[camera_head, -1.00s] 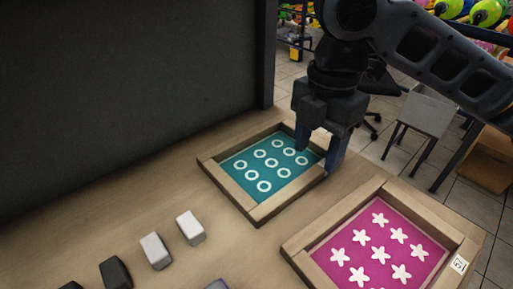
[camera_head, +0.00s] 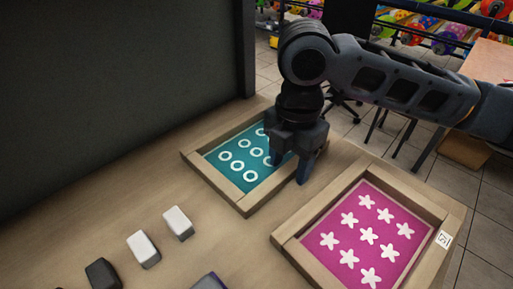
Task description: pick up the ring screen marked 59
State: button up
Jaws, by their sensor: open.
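The ring screen (camera_head: 239,163) is a wooden frame around a teal sheet with white rings, lying flat at the middle of the table. My gripper (camera_head: 290,169) points down at the screen's right side and hides its right part. One finger is over the teal area and the other is beyond the right frame edge. The jaws are open and hold nothing. I cannot tell whether the fingers touch the frame. No number 59 is readable on this screen; any label there is hidden.
A second wooden screen (camera_head: 296,246) with a magenta sheet of white stars lies to the front right, with a small white label (camera_head: 443,239). White blocks (camera_head: 178,223) and a dark block (camera_head: 103,273) stand at the front left. A dark panel (camera_head: 110,95) rises behind the table (camera_head: 70,240).

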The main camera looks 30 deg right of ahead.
grip_shut()
dwell(0.3)
jog(key=shift+r, duration=0.1)
